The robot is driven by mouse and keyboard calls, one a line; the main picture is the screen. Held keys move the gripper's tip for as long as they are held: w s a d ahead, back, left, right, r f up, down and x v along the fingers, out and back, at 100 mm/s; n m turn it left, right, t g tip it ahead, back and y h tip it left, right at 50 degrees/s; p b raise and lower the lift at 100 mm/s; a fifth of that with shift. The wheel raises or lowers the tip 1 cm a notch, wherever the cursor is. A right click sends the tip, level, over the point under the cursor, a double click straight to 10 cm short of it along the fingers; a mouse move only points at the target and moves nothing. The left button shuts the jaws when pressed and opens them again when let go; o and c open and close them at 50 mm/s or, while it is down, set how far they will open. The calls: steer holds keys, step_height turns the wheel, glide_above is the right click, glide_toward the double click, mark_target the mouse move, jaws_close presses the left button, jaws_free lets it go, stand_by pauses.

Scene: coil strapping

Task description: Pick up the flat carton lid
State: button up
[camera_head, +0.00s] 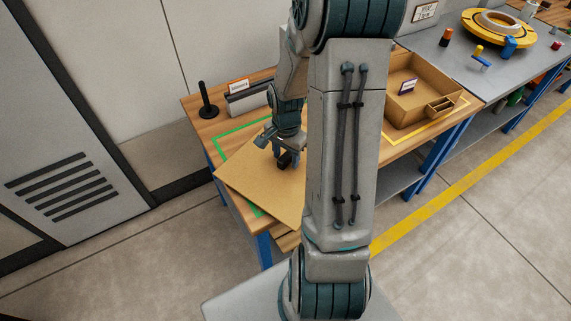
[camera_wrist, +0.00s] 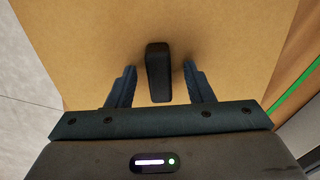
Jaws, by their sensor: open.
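The flat carton lid (camera_head: 258,185) is a large, thin tan sheet on the wooden table. It lies askew over a green outline and overhangs the table's near left edge. In the wrist view the lid (camera_wrist: 225,40) fills most of the picture, with a black upright block (camera_wrist: 157,72) like a handle on it. My gripper (camera_wrist: 160,66) is open, its two blue fingers on either side of the block with a gap each side. In the head view my gripper (camera_head: 285,158) is low over the lid; my arm hides the lid's right part.
A black post on a round base (camera_head: 208,103) and a grey box with a label (camera_head: 248,98) stand behind the lid. An open cardboard box (camera_head: 418,92) sits on the table's right side in a yellow outline. A grey bench (camera_head: 455,68) with coils and small items adjoins.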

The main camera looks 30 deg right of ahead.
jaws_close()
steer(key=shift+r, duration=0.15)
